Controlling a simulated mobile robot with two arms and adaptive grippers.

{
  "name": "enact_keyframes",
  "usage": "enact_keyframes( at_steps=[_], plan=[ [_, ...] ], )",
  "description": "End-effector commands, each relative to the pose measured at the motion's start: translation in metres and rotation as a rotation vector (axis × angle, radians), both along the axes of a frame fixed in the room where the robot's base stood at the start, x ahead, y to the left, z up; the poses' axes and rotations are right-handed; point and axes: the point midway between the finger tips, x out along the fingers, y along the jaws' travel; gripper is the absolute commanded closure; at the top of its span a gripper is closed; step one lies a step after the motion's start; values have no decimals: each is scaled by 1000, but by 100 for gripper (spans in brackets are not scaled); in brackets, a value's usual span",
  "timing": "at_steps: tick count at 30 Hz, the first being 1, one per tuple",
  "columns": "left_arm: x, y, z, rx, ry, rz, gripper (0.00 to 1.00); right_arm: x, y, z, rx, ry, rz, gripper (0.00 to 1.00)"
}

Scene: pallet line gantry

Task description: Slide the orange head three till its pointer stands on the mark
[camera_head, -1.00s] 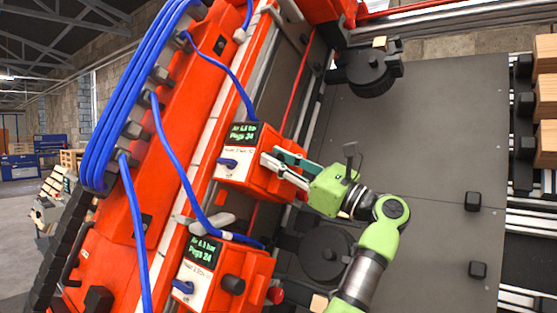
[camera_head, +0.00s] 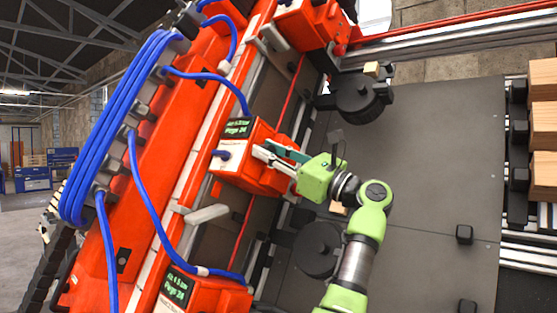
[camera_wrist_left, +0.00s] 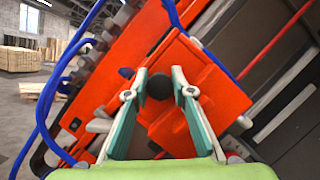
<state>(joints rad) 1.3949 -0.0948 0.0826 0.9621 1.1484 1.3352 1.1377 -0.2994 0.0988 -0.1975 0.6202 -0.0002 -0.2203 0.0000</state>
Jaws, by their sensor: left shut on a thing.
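The middle orange head (camera_head: 246,172) sits on the slanted orange beam, with a small lit display and a blue hose. I cannot read which head is number three. My left gripper (camera_head: 268,155) comes to its right side with its fingers at the head. In the left wrist view the two fingers (camera_wrist_left: 160,88) stand either side of a black round knob (camera_wrist_left: 159,86) on the orange head (camera_wrist_left: 200,95), shut on it. I cannot make out the pointer or the mark in either view. My right gripper is not in view.
Another orange head (camera_head: 310,25) stands further up the beam and one (camera_head: 205,292) lower down. Black round units (camera_head: 360,98) lie beside the rail. Blue hoses (camera_head: 110,130) loop along the left. A dark panel (camera_head: 440,170) and wooden blocks (camera_head: 543,125) are at the right.

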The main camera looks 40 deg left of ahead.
Motion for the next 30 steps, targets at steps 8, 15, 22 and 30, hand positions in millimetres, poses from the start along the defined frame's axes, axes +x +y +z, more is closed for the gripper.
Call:
enact_keyframes(
  at_steps=[8, 15, 22, 30],
  plan=[
    [1, -4, 22, 14, -1, -7, 100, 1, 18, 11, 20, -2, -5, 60],
    [1, -4, 19, 9, 1, -6, 100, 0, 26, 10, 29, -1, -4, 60],
    [1, -3, 18, 8, 1, -5, 70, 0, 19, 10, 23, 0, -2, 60],
    [2, -13, 14, 7, 2, -7, 70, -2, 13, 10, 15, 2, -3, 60]
  ],
)
